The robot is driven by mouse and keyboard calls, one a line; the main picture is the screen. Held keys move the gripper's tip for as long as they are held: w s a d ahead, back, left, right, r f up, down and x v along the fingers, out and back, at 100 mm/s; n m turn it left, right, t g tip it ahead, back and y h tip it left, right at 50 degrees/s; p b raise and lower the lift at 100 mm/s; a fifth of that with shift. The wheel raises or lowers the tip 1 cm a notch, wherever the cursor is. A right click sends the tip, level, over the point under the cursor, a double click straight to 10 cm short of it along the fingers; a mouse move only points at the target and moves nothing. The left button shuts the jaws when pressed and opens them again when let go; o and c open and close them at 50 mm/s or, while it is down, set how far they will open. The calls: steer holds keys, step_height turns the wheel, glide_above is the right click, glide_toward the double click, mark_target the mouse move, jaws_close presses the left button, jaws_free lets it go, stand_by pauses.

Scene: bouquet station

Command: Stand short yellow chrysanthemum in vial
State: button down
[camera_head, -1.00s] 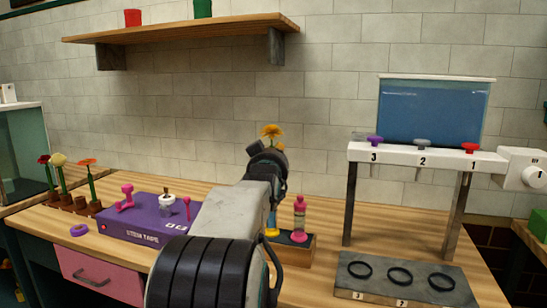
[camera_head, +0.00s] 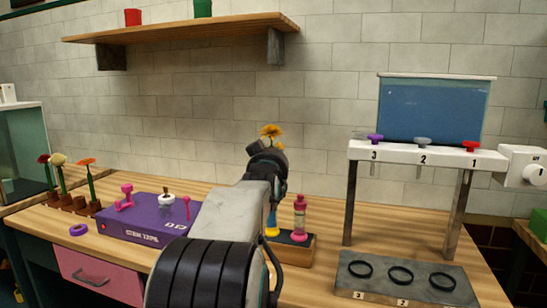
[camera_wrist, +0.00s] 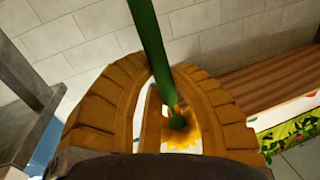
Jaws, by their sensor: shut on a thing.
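The yellow chrysanthemum (camera_head: 271,131) shows above my arm in the head view, head up. In the wrist view its green stem (camera_wrist: 148,40) and yellow head (camera_wrist: 182,137) show between the brown ribbed fingers of my gripper (camera_wrist: 165,92), shut on it.
A pink bottle (camera_head: 300,218) stands right beside the vial. A purple stem tape box (camera_head: 140,218) with small items lies left, near several potted flowers (camera_head: 75,190). A white stand (camera_head: 425,153) and a grey plate with black rings (camera_head: 405,290) are right.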

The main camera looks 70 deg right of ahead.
steer(key=shift+f+b, duration=2.25)
steer(key=shift+b, duration=0.1)
stand_by(0.8)
steer(key=shift+c, duration=2.2)
jaws_free()
steer(key=b+v, duration=0.4)
steer(key=v, duration=0.5)
steer(key=shift+b, duration=0.4)
